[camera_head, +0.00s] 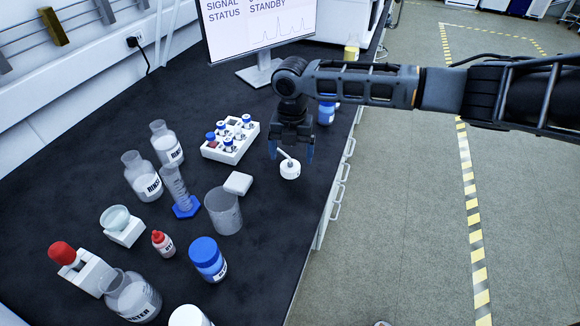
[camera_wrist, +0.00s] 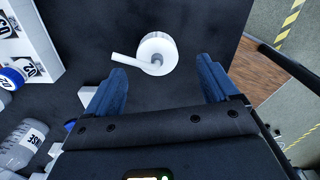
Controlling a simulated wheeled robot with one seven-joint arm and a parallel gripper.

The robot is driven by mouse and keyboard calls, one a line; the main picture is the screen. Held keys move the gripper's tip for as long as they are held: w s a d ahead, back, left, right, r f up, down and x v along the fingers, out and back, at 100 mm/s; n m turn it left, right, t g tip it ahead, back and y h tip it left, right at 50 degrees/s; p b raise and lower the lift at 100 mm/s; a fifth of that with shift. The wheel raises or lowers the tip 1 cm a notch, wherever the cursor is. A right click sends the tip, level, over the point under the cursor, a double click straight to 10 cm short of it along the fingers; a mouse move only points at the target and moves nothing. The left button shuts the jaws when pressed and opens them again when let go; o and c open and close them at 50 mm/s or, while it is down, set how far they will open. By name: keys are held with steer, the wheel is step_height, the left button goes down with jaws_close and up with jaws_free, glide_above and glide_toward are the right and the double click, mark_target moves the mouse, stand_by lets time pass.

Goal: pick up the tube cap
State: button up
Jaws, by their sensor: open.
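The tube cap (camera_head: 290,170) is a small white round piece with a thin white tube sticking out of it. It is on the dark bench near the right edge, just below my gripper (camera_head: 290,153) in the head view. In the wrist view the tube cap (camera_wrist: 158,50) is ahead of the blue fingertips, roughly centred between them, its tube pointing left toward the left finger. My gripper (camera_wrist: 161,72) is open and empty, with its fingers spread to either side. No contact with the cap is clear.
A white vial rack (camera_head: 232,152) stands left of the gripper, with a small white block (camera_head: 238,183) and a beaker (camera_head: 223,212) nearer. A blue-capped jar (camera_head: 326,113) is partly hidden behind the arm. A monitor (camera_head: 262,30) stands behind. Bench around the cap is clear.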

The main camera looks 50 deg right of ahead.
mark_target(290, 160)
steer(key=shift+w+a+f, duration=0.1)
steer(key=shift+a+f, duration=0.05)
steer(key=shift+f, duration=1.8)
steer(key=shift+c, duration=0.3)
steer(key=c, duration=1.1)
steer(key=shift+r, duration=0.15)
